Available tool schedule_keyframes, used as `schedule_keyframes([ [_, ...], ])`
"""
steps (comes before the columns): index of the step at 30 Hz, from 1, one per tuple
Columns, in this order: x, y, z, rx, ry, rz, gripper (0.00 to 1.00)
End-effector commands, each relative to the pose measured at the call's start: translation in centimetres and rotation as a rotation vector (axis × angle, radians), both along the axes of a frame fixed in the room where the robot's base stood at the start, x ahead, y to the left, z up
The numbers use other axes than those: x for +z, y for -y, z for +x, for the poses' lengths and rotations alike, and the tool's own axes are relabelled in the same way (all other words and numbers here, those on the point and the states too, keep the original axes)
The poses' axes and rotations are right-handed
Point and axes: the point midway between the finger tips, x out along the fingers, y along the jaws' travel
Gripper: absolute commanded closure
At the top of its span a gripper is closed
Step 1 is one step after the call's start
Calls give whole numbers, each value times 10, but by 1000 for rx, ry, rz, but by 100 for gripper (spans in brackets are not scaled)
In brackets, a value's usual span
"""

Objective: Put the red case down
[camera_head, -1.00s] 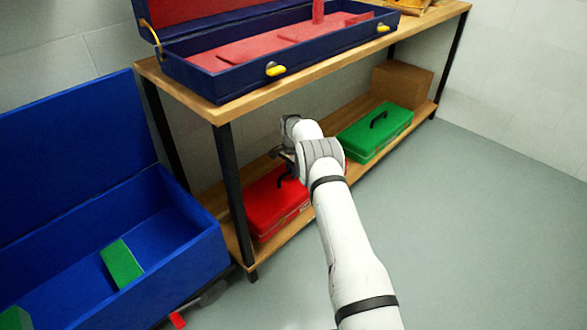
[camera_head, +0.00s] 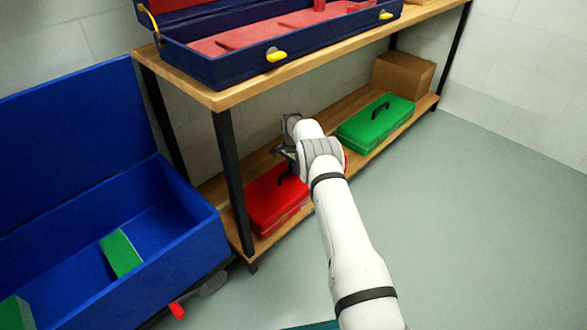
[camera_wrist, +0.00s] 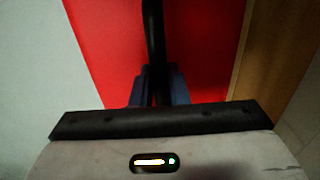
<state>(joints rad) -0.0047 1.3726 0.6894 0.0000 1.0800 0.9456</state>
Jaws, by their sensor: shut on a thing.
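The red case (camera_head: 275,203) is at the left end of the lower wooden shelf (camera_head: 345,110) of the bench, and appears to rest on it. Its black handle (camera_head: 286,177) stands up from the lid. My gripper (camera_head: 288,153) is at the handle from above, partly hidden by my own wrist. In the wrist view, the gripper's fingers (camera_wrist: 158,86) are shut on the black handle (camera_wrist: 153,35), with the red lid (camera_wrist: 110,50) behind. The case's right end is hidden by my arm in the head view.
A green case (camera_head: 377,122) and a cardboard box (camera_head: 403,74) stand further right on the same shelf. A black bench leg (camera_head: 232,180) is close to the red case. An open blue chest (camera_head: 195,250) is at the left. An open violin case (camera_head: 230,60) lies on the bench top.

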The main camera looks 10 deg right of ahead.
Motion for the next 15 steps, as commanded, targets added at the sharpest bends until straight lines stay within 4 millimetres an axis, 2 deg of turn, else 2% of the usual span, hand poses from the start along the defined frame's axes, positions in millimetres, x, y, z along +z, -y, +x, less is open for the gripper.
schedule_keyframes([
  [15, -5, 1, 2, -1, 5, 0, 100],
])
